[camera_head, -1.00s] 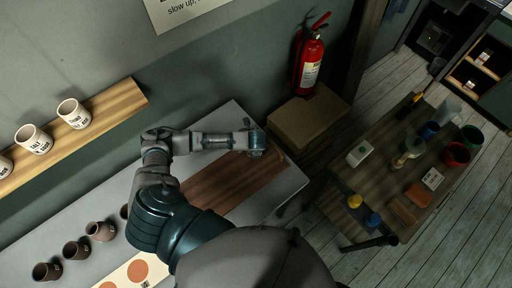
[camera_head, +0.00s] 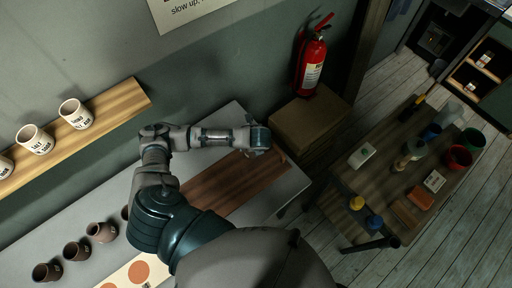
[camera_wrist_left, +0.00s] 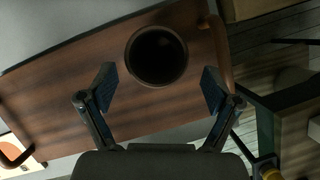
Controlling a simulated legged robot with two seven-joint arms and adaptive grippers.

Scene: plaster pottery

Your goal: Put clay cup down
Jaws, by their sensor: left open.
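A dark brown clay cup (camera_wrist_left: 156,56) stands upright on the brown wooden board in the left wrist view, its round mouth facing the camera. My left gripper (camera_wrist_left: 160,82) is open, with its two fingers apart on either side of the cup's near part; I see a gap between each finger and the cup. In the head view my left gripper (camera_head: 258,140) is over the far part of the wooden board (camera_head: 215,190), and the cup there is hidden by it. My right gripper is not in view.
Several brown cups, one of them (camera_head: 47,271), stand on the grey table at the left beside a card with orange circles (camera_head: 138,272). White labelled cups stand on a wall shelf (camera_head: 110,108). A side table (camera_head: 385,190) with pots and a fire extinguisher (camera_head: 312,62) are at the right.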

